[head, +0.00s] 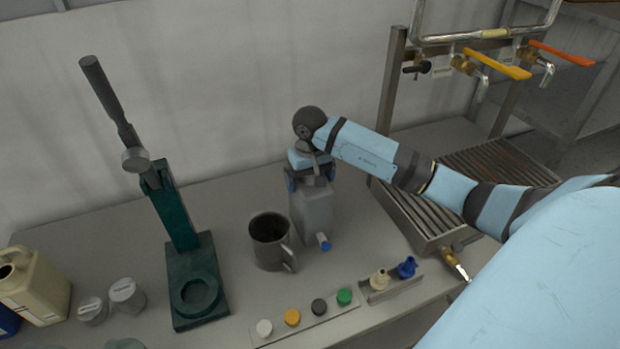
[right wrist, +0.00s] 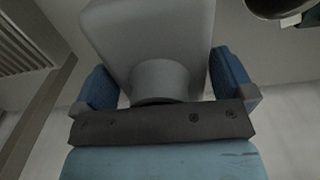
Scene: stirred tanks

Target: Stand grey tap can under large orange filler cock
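The grey tap can (head: 312,212), a box-shaped can with a blue-ended tap low on its front, stands upright on the bench. My right gripper (head: 311,180) reaches down over its top, one finger on each side. In the right wrist view, the blue finger pads (right wrist: 165,88) lie along both sides of the can (right wrist: 150,40), near its round neck; I cannot tell whether they press on it. The orange-levered filler cock (head: 562,53) is at the far right of the pipe rack, above a slatted drip tray (head: 480,178). My left gripper is not in view.
A yellow-levered cock (head: 497,63) and a small black-handled one (head: 417,67) are on the same rack. A dark mug (head: 270,240) stands close left of the can. A green press (head: 195,275) is farther left. Coloured caps (head: 318,308) lie in front.

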